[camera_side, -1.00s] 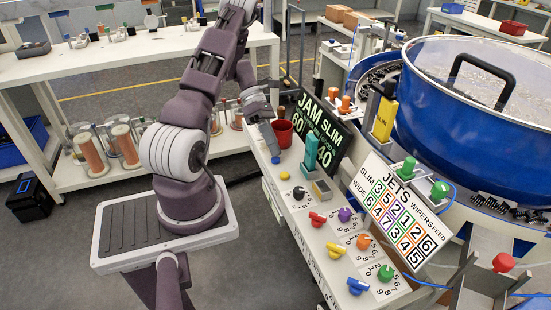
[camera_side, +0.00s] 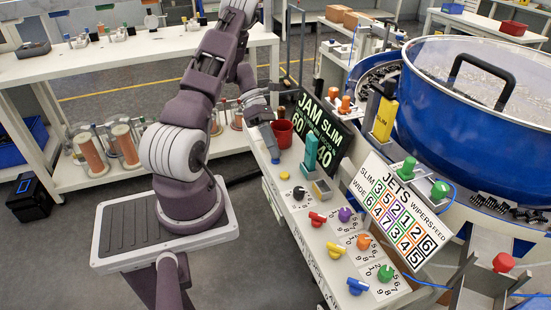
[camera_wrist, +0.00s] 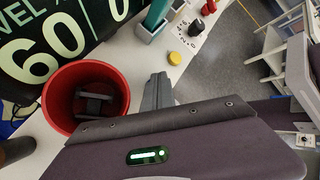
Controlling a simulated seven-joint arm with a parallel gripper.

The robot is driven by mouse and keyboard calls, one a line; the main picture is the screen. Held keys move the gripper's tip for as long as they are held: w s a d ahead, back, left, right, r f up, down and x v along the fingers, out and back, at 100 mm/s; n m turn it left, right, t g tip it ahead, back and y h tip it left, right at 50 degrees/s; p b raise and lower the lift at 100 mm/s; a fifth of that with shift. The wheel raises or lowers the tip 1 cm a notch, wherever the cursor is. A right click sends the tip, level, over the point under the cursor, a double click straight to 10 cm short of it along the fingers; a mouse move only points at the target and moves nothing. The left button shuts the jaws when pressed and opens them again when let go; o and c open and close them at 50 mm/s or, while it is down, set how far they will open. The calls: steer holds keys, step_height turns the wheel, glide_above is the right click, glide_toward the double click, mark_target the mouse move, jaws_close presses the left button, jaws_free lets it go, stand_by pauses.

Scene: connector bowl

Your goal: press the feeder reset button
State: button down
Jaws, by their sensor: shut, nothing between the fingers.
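A round yellow button (camera_side: 284,175) sits on the white console (camera_side: 293,212) near its left edge. It also shows in the wrist view (camera_wrist: 175,58), beyond my fingers. No readable label marks it as the feeder reset button. My gripper (camera_side: 275,157) points down over the far end of the console, beside the red cup and short of the yellow button. In the wrist view my gripper (camera_wrist: 158,80) shows as closed grey fingers with nothing in them, to the right of the cup.
The red cup (camera_side: 282,133) holds a dark object in the wrist view (camera_wrist: 95,103). Black, red, yellow, and blue controls line the console. A blue bowl (camera_side: 450,130) fills the right.

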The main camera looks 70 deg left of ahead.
steer(key=shift+s+d+f, duration=0.1)
steer(key=shift+f, duration=0.35)
stand_by(0.3)
steer(key=shift+r, duration=1.05)
steer(key=shift+r, duration=0.1)
steer(key=shift+r, duration=2.45)
